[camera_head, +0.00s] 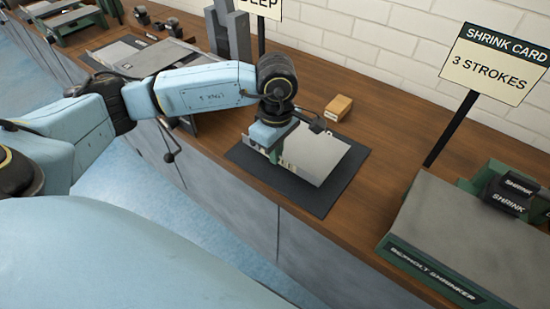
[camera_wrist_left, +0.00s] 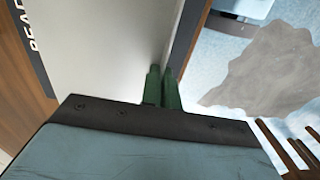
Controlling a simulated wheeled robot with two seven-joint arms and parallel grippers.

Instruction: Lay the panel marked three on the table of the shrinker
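A light grey sheet panel (camera_head: 322,155) lies over a dark mat on the bench in the head view; any number three on it is not readable. My left gripper (camera_head: 270,140) is at the panel's near left edge. In the left wrist view its green fingers (camera_wrist_left: 163,88) are close together, with the edge of the panel (camera_wrist_left: 110,50) running between them; they look shut on it. The shrinker (camera_head: 435,272) stands at the right, with a flat grey table (camera_head: 450,225) that looks bare. My right gripper is not in view.
The dark mat (camera_head: 345,185) shows around the panel, and a small wooden block (camera_head: 338,107) lies behind it. A shrink card sign (camera_head: 495,62) on a post rises behind the shrinker. Black shrink blocks (camera_head: 508,195) sit at its back. Open wood (camera_head: 390,150) lies between mat and shrinker.

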